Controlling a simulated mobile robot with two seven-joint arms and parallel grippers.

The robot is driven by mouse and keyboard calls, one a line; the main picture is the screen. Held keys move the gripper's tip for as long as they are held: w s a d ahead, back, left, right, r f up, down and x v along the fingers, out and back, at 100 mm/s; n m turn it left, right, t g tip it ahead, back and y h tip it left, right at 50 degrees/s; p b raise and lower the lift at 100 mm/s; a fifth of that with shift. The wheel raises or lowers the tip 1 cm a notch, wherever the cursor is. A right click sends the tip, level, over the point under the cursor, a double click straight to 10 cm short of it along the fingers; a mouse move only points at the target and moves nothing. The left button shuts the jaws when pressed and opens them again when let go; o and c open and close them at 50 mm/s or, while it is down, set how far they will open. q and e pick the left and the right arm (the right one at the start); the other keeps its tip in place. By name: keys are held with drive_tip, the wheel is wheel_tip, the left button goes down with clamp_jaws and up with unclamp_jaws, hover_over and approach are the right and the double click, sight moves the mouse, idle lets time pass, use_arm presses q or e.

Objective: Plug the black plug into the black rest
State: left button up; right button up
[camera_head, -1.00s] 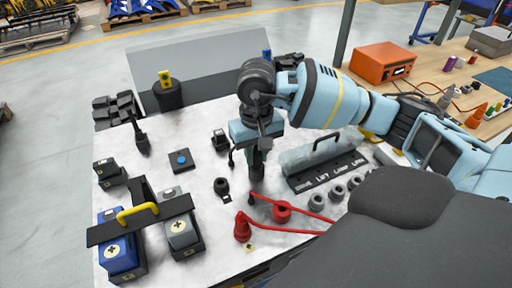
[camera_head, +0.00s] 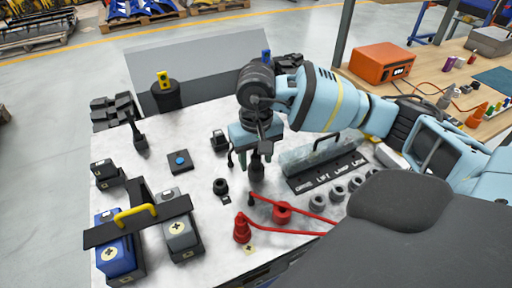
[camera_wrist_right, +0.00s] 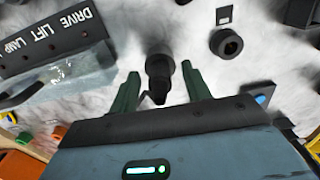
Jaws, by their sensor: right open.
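The black plug (camera_head: 257,168) stands upright on the white table, below my right gripper (camera_head: 253,152). In the right wrist view the plug (camera_wrist_right: 159,72) is between the two green fingers of the right gripper (camera_wrist_right: 161,75), with a gap on each side. The right gripper is open. A short dark cable end shows by the plug. What the foot of the plug stands in cannot be made out. A black ring-shaped holder (camera_head: 221,187), seemingly the black rest, is left of the plug; it looks empty in the right wrist view (camera_wrist_right: 226,43). My left gripper is out of view.
Red plugs (camera_head: 242,230) with a red cable are in front. A labelled strip (camera_head: 328,174) with a clear cover and several grey rings (camera_head: 337,193) lie to the right. A yellow-handled carrier (camera_head: 138,226) with blue and grey blocks is front left. A blue-button box (camera_head: 180,162) is left.

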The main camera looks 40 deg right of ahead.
sight(256, 150)
wheel_tip(256, 150, up, 3)
drive_tip(key=shift+r, duration=0.1)
wheel_tip(256, 150, up, 4)
drive_tip(key=shift+f, duration=0.2)
drive_tip(key=shift+r, duration=0.55)
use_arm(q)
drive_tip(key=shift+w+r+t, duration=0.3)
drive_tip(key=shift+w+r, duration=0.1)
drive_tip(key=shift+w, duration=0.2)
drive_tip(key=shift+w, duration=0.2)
use_arm(e)
drive_tip(key=shift+s+f, duration=0.1)
